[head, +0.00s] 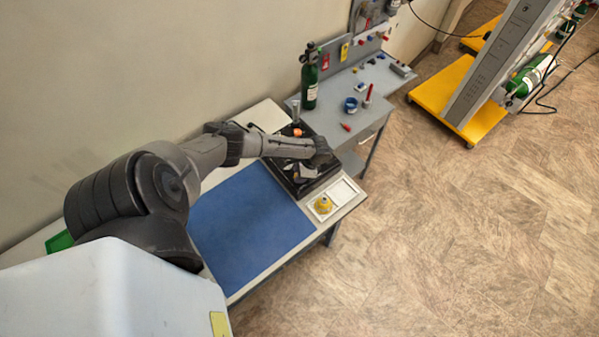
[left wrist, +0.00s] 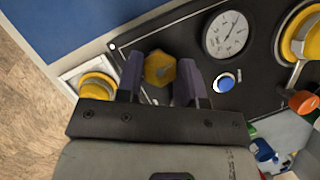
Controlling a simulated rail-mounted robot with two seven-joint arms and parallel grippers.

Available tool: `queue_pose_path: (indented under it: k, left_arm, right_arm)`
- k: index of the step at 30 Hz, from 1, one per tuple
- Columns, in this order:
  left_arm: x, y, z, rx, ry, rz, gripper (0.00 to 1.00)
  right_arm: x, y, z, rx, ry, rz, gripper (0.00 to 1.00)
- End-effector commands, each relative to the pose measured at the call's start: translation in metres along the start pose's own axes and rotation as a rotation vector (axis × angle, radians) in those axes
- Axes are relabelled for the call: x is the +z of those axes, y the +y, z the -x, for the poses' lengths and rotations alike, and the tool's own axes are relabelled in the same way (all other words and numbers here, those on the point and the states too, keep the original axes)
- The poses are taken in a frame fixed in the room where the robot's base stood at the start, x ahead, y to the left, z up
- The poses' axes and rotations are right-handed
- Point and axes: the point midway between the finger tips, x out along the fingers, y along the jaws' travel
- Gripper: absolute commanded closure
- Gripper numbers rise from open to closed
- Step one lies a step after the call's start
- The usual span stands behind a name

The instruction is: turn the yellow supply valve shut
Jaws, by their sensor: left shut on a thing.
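The yellow supply valve shows in the left wrist view as a yellow hexagonal knob (left wrist: 160,68) on a black panel (left wrist: 262,88). My left gripper (left wrist: 161,80) is shut on this knob, with one dark finger on each side of it. In the head view, my left gripper (head: 304,172) is over the black panel (head: 297,189) at the far end of the table, and my arm hides most of the knob area. My right gripper is in neither view.
A round gauge (left wrist: 227,34), a blue button (left wrist: 224,83) and a large yellow ring with a grey lever (left wrist: 302,38) are beside the knob. A yellow cap (head: 323,205) sits in a white tray (head: 342,192). A blue mat (head: 245,225) is clear. A green cylinder (head: 309,88) stands behind.

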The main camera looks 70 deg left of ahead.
Motion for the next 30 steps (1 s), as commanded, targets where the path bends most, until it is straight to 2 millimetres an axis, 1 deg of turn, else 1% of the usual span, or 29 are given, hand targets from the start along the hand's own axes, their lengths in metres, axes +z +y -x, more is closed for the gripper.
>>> queue_pose_path:
  k: [1,6,12,18,30]
  left_arm:
    - [0.0004,0.0009,0.0017,-0.011,0.001,-0.030,0.89]
    - [0.0003,0.0010,0.0014,-0.047,0.001,-0.116,0.89]
    - [0.0002,0.0014,0.0009,-0.073,0.001,-0.178,0.89]
    - [-0.0001,0.0015,0.0004,-0.085,0.002,-0.207,0.89]
    - [-0.0002,0.0015,0.0001,-0.087,0.002,-0.212,0.89]
  right_arm:
    - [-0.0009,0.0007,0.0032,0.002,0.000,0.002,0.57]
    - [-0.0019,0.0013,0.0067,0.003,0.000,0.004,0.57]
    - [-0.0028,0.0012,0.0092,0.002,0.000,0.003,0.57]
    - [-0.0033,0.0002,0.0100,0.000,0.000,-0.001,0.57]
    - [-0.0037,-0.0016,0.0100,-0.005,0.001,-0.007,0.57]
